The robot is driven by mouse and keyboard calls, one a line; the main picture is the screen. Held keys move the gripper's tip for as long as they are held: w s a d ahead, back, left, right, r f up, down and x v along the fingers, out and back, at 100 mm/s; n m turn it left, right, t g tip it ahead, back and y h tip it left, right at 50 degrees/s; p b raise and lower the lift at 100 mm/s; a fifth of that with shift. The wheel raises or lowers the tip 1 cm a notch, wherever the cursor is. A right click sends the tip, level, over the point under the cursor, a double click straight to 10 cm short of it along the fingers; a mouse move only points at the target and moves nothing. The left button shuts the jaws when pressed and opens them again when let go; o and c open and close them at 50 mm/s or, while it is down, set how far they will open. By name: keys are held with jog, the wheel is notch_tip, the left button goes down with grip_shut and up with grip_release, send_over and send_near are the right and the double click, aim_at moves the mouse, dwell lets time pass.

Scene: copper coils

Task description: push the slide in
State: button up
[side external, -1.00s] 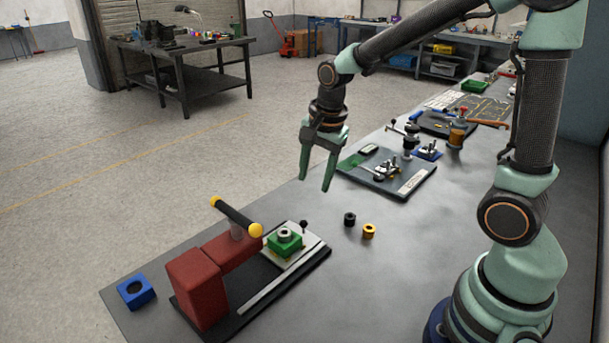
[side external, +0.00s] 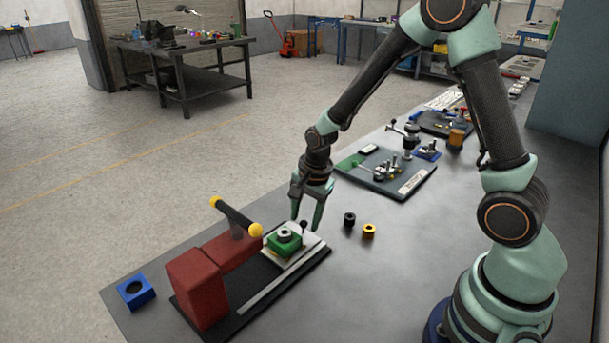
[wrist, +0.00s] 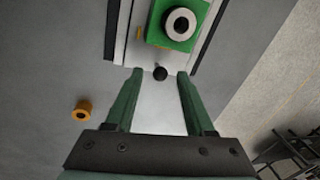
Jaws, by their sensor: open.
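The slide (side external: 308,240) is a pale plate on the dark base of a red press (side external: 199,285). It carries a green block (side external: 284,243) with a grey ring (side external: 285,235) on top. A black knob (side external: 304,225) stands at the slide's outer end. My gripper (side external: 306,227) is open, pointing down at that end, with its fingers around or just beside the knob. In the wrist view the knob (wrist: 160,73) lies between the open fingertips (wrist: 155,72), apart from both. The green block (wrist: 183,22) is just beyond it. Whether the fingers reach below the knob's top is unclear.
A black ring (side external: 349,219) and an orange ring (side external: 369,231) stand on the bench right of my gripper. A blue block (side external: 136,291) sits left of the press. A dark tray (side external: 411,190) with fittings lies behind. The press handle (side external: 236,215) rises above the red body.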

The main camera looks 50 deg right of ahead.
grip_shut()
dwell(1.5)
